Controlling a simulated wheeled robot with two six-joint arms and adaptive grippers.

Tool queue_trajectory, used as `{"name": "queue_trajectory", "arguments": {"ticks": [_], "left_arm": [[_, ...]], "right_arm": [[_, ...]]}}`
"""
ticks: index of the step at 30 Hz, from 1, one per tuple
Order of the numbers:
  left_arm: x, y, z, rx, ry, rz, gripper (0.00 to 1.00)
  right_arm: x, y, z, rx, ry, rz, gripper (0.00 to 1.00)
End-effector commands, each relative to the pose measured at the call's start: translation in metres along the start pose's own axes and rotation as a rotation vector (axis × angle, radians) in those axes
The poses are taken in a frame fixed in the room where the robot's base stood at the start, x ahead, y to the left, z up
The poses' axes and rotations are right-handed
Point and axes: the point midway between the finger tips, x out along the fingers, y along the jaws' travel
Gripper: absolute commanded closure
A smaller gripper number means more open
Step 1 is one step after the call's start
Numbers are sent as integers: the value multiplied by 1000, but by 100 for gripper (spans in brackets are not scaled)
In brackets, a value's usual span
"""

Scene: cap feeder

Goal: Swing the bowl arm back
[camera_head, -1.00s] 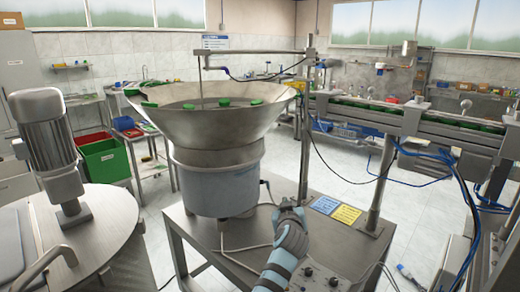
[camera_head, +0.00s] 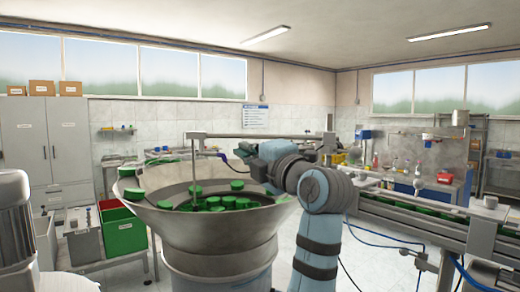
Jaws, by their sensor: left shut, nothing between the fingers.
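The bowl arm (camera_head: 260,134) is a thin grey horizontal bar. It runs left from its post (camera_head: 329,146) over the feeder bowl, and a thin rod (camera_head: 193,174) hangs from it into the bowl. The bowl (camera_head: 205,222) is a wide metal cone with several green caps (camera_head: 215,202) inside. My left gripper (camera_head: 243,150) is shut and empty, pointing left just under the bar and above the bowl's right rim. I cannot tell whether it touches the bar. My left forearm hides the bowl's right side and part of the table. My right gripper is out of view.
A cap conveyor (camera_head: 420,218) runs along the right. A motor drum (camera_head: 15,225) stands at the lower left, and a green bin (camera_head: 122,230) is behind the bowl to the left. Blue cables hang below the conveyor.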

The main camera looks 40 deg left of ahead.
Motion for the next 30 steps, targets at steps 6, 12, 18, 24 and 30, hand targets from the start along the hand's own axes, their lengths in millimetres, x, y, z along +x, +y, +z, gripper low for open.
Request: {"name": "queue_trajectory", "arguments": {"ticks": [6, 12, 18, 24, 30], "left_arm": [[49, 3, 1, 6, 1, 1, 100], [77, 4, 20, 5, -5, -2, 100], [87, 1, 31, 4, -5, -1, 100], [87, 0, 31, 3, -5, -1, 100], [86, -1, 39, 2, -29, -4, 100]], "right_arm": [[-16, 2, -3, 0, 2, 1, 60], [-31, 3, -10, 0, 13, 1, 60], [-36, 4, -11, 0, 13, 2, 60], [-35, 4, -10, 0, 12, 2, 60], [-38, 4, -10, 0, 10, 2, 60]]}}
